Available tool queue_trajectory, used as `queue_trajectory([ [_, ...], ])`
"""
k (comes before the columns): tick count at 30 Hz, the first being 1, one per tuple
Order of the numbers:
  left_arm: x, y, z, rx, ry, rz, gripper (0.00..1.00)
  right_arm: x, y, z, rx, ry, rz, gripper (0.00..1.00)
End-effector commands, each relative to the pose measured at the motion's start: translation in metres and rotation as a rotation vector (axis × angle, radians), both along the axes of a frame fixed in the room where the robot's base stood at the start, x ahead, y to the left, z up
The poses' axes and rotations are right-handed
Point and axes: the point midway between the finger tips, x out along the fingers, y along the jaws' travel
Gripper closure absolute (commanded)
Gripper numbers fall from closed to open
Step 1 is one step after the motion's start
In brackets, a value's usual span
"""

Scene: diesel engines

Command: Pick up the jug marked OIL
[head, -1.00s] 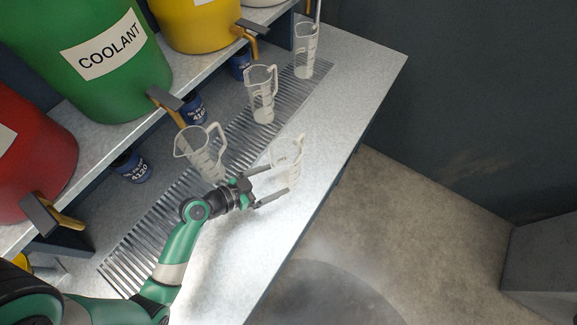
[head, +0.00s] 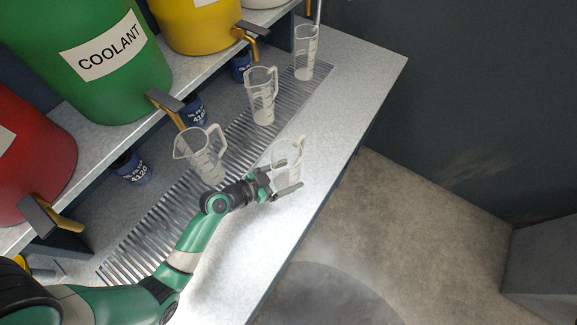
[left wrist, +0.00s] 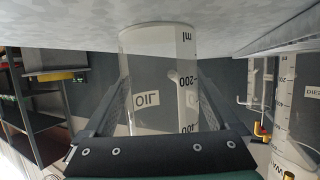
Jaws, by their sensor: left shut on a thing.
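The clear jug marked OIL (head: 289,156) stands on the grey bench top, to the right of the slatted drain grate. In the left wrist view the jug (left wrist: 158,75) appears upside down, with its OIL label and graduation marks between the fingers. My left gripper (head: 283,179) is shut on the jug, one finger on each side of it. The jug's far side is hidden. My right gripper is not in view.
Another clear jug (head: 200,155) stands close left of my gripper, with more jugs (head: 261,97) (head: 305,52) along the grate (head: 150,240). Large drums with taps, including a green COOLANT drum (head: 90,70), sit on the shelf behind. Bench space to the right is clear.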

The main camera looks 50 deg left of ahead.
Motion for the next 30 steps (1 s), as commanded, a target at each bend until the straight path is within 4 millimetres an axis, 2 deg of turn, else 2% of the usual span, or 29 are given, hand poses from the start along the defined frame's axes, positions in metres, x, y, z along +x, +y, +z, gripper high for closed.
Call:
queue_trajectory([
  [10, 0.000, 0.000, 0.007, -0.001, -0.001, -0.001, 0.67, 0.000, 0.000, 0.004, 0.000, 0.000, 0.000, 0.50],
  [16, -0.001, 0.000, 0.040, 0.001, -0.003, -0.001, 0.67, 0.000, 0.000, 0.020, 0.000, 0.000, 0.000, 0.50],
  [23, -0.048, -0.024, 0.100, 0.000, -0.001, -0.001, 0.67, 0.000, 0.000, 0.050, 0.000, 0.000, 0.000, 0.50],
  [27, -0.085, -0.043, 0.112, -0.001, 0.003, -0.001, 0.67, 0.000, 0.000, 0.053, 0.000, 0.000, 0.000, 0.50],
  [30, -0.104, -0.053, 0.121, -0.001, 0.002, -0.001, 0.67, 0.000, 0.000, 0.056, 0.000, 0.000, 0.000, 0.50],
])
